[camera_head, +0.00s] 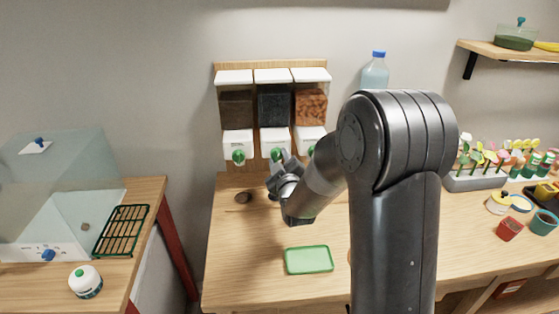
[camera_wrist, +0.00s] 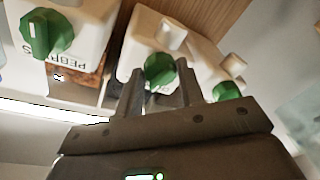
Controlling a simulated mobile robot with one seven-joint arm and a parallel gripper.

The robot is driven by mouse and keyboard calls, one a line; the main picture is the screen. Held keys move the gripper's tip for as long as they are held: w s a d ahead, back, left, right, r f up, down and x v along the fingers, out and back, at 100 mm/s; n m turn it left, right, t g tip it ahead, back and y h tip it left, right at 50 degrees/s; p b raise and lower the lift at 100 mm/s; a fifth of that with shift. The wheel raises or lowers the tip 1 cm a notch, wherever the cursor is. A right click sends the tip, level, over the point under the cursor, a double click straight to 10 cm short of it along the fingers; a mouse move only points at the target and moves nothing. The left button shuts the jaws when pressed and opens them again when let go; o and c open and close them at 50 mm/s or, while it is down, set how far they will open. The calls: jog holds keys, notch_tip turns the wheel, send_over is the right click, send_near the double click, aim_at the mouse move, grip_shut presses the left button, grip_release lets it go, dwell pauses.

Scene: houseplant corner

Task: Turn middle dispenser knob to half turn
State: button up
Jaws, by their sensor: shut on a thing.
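Three white dispensers hang side by side on a wooden board on the wall, each with a green knob. My gripper (camera_head: 279,163) is in front of the middle dispenser (camera_head: 274,137), with its fingers closed on either side of the middle knob (camera_wrist: 160,71). The fingers (camera_wrist: 158,84) partly cover that knob. In the head view the middle knob (camera_head: 276,154) shows just above the gripper. The left knob (camera_head: 239,156) and the right knob, which the wrist view shows at its left (camera_wrist: 45,34), are untouched. How far the middle knob is turned is unclear.
A light green tray (camera_head: 308,260) lies on the wooden counter below. A clear bottle with a blue cap (camera_head: 375,72) stands right of the dispensers. A planter with flowers (camera_head: 475,180) and small pots fill the right side. A clear box (camera_head: 65,200) stands at left.

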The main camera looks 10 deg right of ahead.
jog(key=m, duration=0.4)
jog(key=m+h, duration=0.1)
jog(key=m, duration=0.4)
jog(key=m+t, duration=0.1)
jog(key=m, duration=0.4)
jog(key=shift+a+f+h, duration=0.2)
jog(key=shift+a+h, duration=0.05)
jog(key=shift+h, duration=0.15)
jog(key=m+h, duration=0.1)
jog(key=m, duration=0.4)
jog(key=shift+a, duration=0.1)
jog(key=m, duration=0.4)
jog(key=shift+a+r+h, duration=0.1)
jog(key=shift+h, duration=0.3)
jog(key=m, duration=0.5)
jog(key=shift+g+h, duration=0.3)
jog(key=m, duration=0.4)
jog(key=shift+r, duration=0.15)
jog(key=shift+m+g+h, duration=0.3)
jog(key=shift+m+g, duration=0.1)
jog(key=shift+m, duration=1.5)
